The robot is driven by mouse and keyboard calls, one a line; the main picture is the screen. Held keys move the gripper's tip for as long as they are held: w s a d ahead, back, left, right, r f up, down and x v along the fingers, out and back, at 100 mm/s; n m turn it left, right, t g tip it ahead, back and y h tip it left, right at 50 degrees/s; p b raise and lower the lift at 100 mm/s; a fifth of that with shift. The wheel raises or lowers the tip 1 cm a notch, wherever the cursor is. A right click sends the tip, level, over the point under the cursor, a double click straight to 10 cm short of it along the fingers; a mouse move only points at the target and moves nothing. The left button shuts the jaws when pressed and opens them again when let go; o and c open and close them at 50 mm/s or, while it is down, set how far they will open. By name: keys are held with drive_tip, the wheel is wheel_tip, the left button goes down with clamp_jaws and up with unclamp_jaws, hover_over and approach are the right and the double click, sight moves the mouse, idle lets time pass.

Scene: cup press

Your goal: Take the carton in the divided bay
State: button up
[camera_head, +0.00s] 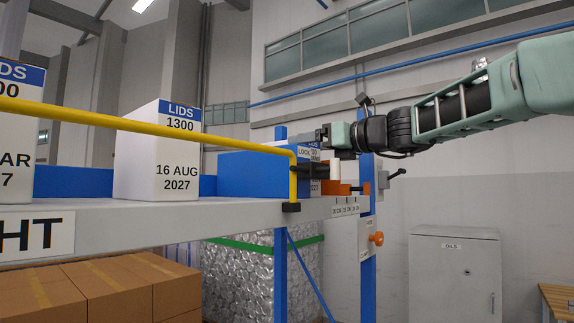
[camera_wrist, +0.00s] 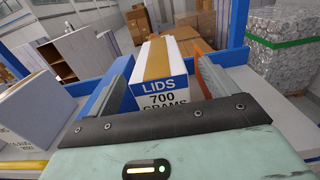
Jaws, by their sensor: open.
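The carton (camera_wrist: 168,80) in the divided bay is white with a tan tape strip and a blue label reading LIDS 700 GRAMS. In the wrist view it stands beyond my gripper (camera_wrist: 165,66), between the two spread fingers in the picture. My gripper is open and empty; I cannot tell whether the fingers reach alongside the carton. A blue divider (camera_wrist: 106,92) is left of it, and an orange part shows behind the right finger. In the head view my gripper (camera_head: 306,139) is above the shelf's right end, by the blue bay panel (camera_head: 252,175), which largely hides the bay.
A white LIDS 1300 carton (camera_head: 160,153) stands left on the grey shelf (camera_head: 225,211). A yellow rail (camera_head: 180,127) crosses in front and bends down near the bay. An orange knob (camera_head: 376,238) sits below the shelf end. A grey cabinet (camera_head: 455,272) stands right.

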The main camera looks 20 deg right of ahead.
drive_tip(key=p+x, duration=0.2)
drive_tip(key=x, duration=0.2)
drive_tip(key=shift+w+a+r+p, duration=0.15)
drive_tip(key=shift+a+p, duration=0.05)
drive_tip(key=shift+p, duration=0.2)
drive_tip(key=shift+w+a, duration=0.2)
drive_tip(key=shift+w, duration=0.1)
clamp_jaws()
